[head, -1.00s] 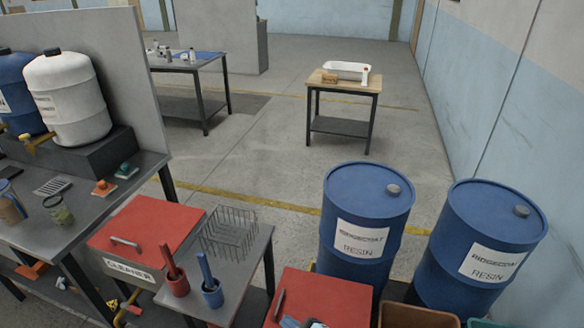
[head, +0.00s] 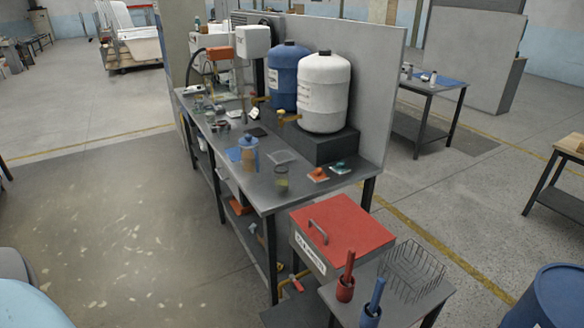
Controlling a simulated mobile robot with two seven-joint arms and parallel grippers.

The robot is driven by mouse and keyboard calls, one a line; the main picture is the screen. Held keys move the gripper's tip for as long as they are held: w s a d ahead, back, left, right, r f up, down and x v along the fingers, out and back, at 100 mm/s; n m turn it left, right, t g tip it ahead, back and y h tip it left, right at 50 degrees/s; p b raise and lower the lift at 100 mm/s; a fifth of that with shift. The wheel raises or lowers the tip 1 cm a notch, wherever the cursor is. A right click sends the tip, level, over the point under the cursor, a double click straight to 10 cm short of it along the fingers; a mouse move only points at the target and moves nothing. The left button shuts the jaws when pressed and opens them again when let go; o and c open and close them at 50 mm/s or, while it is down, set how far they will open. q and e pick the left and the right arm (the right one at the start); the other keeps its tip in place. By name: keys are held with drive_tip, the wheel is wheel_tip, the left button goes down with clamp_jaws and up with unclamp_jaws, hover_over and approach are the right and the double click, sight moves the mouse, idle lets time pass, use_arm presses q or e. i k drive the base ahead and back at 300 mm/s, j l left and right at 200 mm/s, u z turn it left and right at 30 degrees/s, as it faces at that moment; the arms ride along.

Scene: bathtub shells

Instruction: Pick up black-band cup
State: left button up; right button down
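Neither of my grippers is in view.
A blue drum (head: 290,72) and a white drum (head: 323,92) stand at the bench's back. A red-lidded cleaner box (head: 341,232), a wire basket (head: 413,268) and red and blue pots stand at its right. Open floor (head: 110,220) lies to the left.

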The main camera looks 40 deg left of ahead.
sight(281, 179)
drive_tip(key=u, duration=1.25)
drive_tip(key=i+j, duration=0.25)
drive_tip(key=i+j+z, duration=0.15)
drive_tip(key=j, duration=0.35)
drive_tip(key=i+j, duration=0.35)
drive_tip(key=i+j+z, duration=0.1)
drive_tip(key=i+j, duration=0.15)
drive_tip(key=j, duration=0.2)
